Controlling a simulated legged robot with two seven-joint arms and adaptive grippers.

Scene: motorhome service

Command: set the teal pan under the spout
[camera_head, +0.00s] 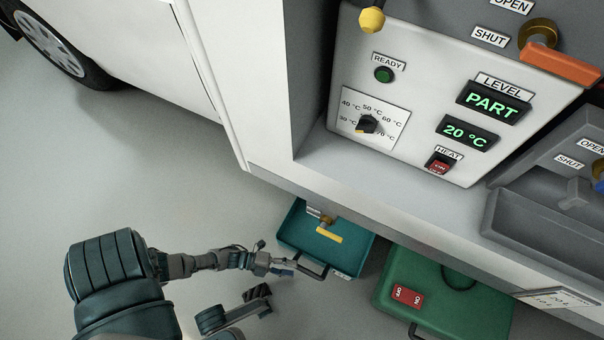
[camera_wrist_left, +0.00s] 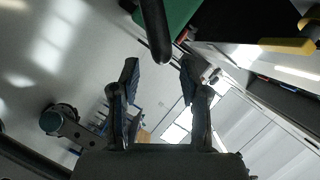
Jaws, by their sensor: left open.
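The teal pan (camera_head: 290,232) is a shallow tray on the floor, partly below the motorhome's lower edge. A brass spout (camera_head: 326,220) with a yellow lever (camera_head: 329,236) appears over the pan's inside in the head view; the height gap is unclear. The pan's dark handle (camera_head: 312,270) faces my left gripper (camera_head: 284,266), which is open and close to it. In the left wrist view, the open fingers (camera_wrist_left: 158,82) point at the dark handle (camera_wrist_left: 155,28), which lies just beyond and between the tips. My right gripper is not identifiable.
The control panel (camera_head: 420,100) and a grey trough (camera_head: 540,220) stand above the ledge. A wheel (camera_head: 48,42) is at upper left. Floor left of the pan is clear.

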